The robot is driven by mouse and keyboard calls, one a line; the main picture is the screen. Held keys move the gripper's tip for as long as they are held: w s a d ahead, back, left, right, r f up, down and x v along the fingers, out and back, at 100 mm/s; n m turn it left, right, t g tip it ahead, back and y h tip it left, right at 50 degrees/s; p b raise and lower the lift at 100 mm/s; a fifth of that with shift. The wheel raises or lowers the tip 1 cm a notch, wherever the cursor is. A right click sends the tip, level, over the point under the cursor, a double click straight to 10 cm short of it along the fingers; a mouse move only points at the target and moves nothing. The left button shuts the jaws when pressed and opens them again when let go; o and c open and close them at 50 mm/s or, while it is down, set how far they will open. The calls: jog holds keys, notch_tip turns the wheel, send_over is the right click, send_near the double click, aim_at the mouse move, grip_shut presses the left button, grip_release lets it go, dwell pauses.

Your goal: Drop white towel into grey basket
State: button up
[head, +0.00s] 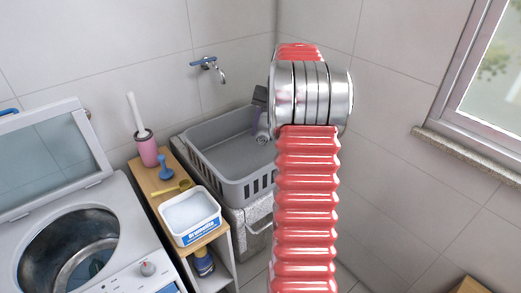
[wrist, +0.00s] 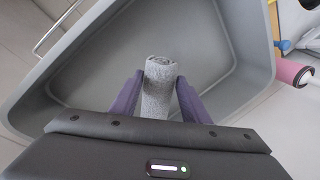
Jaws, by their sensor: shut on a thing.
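A rolled towel (wrist: 158,88), speckled light grey rather than plain white, is clamped between the two purple fingers of my gripper (wrist: 157,92). The grey basket (head: 232,189) has slotted sides and stands below the tap in the head view. In the wrist view its grey wall (wrist: 245,40) surrounds the towel, which is over the basket's inside. I cannot tell whether the towel touches the bottom. In the head view my gripper (head: 262,122) shows at the basket's far right part, and my arm hides the basket's right side.
A wooden shelf left of the basket holds a white tub (head: 190,215), a blue plunger-like item (head: 165,170) and a pink brush holder (head: 147,150). An open washing machine (head: 70,245) stands at the left. The tap (head: 212,68) juts from the wall above.

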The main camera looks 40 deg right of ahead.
jog(key=shift+f, duration=0.15)
jog(key=o, duration=1.1)
jog(key=v, duration=1.3)
jog(key=shift+r, duration=0.4)
